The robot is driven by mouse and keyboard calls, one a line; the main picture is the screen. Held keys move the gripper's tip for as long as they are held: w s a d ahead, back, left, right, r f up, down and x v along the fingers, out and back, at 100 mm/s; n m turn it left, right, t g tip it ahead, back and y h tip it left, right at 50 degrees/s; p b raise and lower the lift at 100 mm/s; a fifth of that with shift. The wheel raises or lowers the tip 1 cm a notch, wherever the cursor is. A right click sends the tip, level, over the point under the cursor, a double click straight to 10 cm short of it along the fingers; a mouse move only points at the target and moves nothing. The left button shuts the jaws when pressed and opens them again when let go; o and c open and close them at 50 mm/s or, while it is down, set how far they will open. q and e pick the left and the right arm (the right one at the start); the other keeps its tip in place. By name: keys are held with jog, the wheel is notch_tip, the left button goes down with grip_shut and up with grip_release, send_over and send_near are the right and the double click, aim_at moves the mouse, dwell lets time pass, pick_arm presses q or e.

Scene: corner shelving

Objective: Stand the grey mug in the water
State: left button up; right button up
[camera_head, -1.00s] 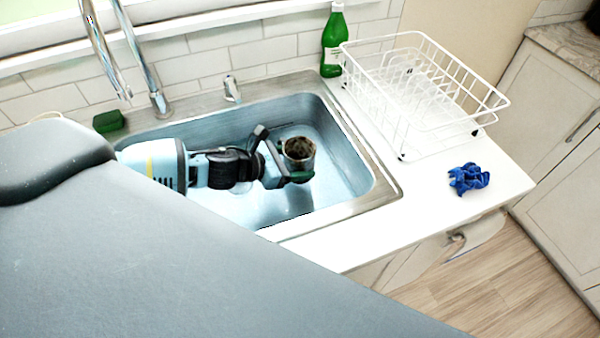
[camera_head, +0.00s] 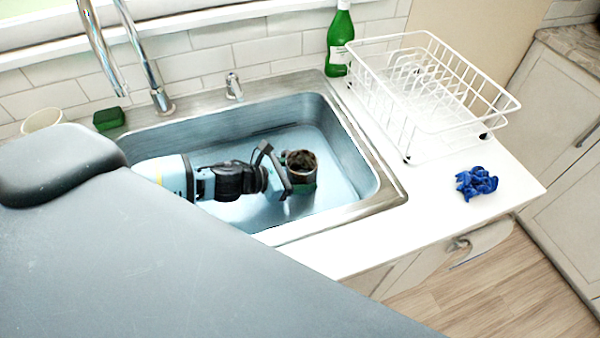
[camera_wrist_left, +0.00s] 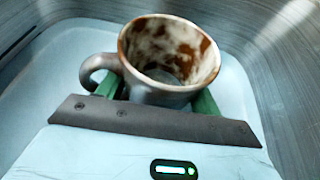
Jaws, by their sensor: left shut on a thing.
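The grey mug (camera_head: 302,166) is upright inside the sink (camera_head: 352,184), with brown stains on its inner wall. My left gripper (camera_head: 290,184) is low in the sink and shut on the mug. In the left wrist view the mug (camera_wrist_left: 168,62) sits between the green fingers (camera_wrist_left: 160,100), its handle to the left and its mouth up. The water (camera_head: 338,172) shows as a pale blue area over the sink floor. I cannot tell whether the mug's base touches the floor. My right gripper is not in view.
A white dish rack (camera_head: 425,140) stands on the counter right of the sink, with a green bottle (camera_head: 340,45) behind. A crumpled blue cloth (camera_head: 477,183) lies in front of the rack. A green sponge (camera_head: 108,118) and the faucet (camera_head: 150,70) are at the sink's back.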

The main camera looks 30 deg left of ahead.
pick_arm(q)
jog(key=o, duration=1.2)
jog(key=shift+f, duration=0.1)
jog(key=shift+s+a+r, duration=0.1)
jog(key=shift+s+r, duration=0.05)
jog(key=shift+r, duration=0.15)
jog(key=v, duration=0.8)
jog(key=shift+s+a, duration=0.15)
jog(key=shift+s, duration=0.2)
jog(key=shift+v, duration=1.5)
jog(key=shift+w+r, duration=0.1)
jog(key=shift+r, duration=0.05)
